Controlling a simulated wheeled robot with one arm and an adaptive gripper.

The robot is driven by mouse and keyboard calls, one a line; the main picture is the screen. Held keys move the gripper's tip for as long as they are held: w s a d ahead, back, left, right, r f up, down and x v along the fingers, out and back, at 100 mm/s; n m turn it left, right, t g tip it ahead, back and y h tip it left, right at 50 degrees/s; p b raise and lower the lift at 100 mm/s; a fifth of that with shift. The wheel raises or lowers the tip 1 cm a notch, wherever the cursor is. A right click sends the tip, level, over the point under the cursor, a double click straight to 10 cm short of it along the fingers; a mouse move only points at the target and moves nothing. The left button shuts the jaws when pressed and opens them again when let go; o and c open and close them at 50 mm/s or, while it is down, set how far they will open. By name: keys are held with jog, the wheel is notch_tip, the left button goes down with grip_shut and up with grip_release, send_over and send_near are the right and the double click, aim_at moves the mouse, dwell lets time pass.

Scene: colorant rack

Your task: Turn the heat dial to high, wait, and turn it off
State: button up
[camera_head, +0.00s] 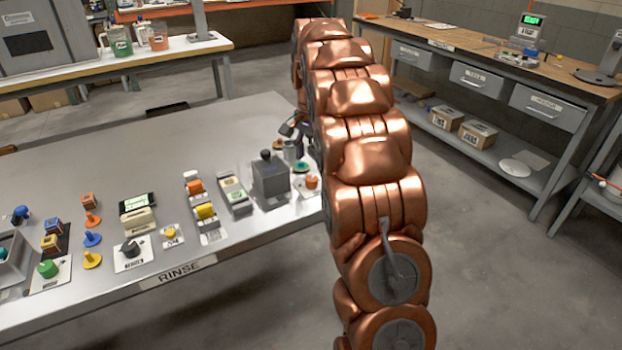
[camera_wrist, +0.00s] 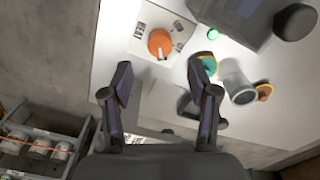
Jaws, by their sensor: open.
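An orange dial (camera_wrist: 160,43) with a thin pale pointer sits on a white plate with dark marks in the wrist view. It also shows near the table's right end in the head view (camera_head: 312,182). A dark knob (camera_head: 131,247) stands on another white plate farther left. In the picture the orange dial lies just beyond and between the fingertips, with no contact visible. My arm hides much of the gripper in the head view.
A grey box with a black knob (camera_head: 270,181) stands beside the orange dial. Several small items line the table's front edge.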

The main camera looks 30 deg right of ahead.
aim_at(312, 178)
jog(key=shift+f, duration=3.6)
jog(key=shift+c, duration=0.2)
grip_shut()
jog(key=shift+n, duration=0.4)
jog(key=n, duration=0.5)
jog(key=shift+n, duration=0.3)
jog(key=n, duration=0.5)
jog(key=shift+n, duration=0.3)
